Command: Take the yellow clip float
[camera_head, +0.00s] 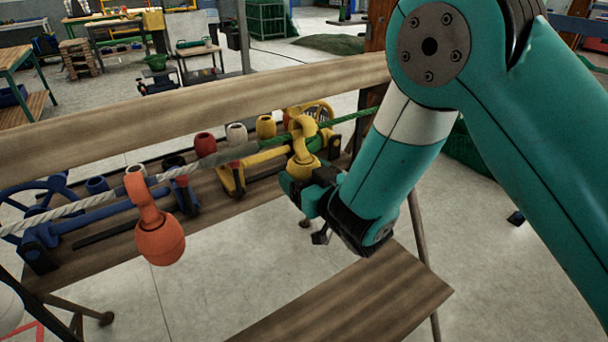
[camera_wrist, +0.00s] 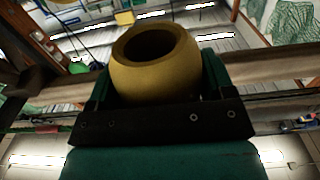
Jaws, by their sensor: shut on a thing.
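The yellow clip float (camera_head: 303,164) hangs below the green part of the rope (camera_head: 343,119), its hook up at the rope line. Whether the hook still grips the rope cannot be told. My gripper (camera_head: 300,184) is shut on the float's round body from the right and below. In the wrist view the float (camera_wrist: 155,70) fills the space between the jaws (camera_wrist: 157,92), its round opening facing up. An orange clip float (camera_head: 158,236) hangs from the white part of the rope (camera_head: 83,207) at the left.
A wooden beam (camera_head: 190,110) runs behind the rope. Blue (camera_head: 95,218) and yellow (camera_head: 232,178) frames stand on the wooden bench, with small red (camera_head: 205,144), white (camera_head: 237,134) and yellow (camera_head: 265,126) pieces behind. A lower wooden plank (camera_head: 345,300) lies in front. Open floor shows between them.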

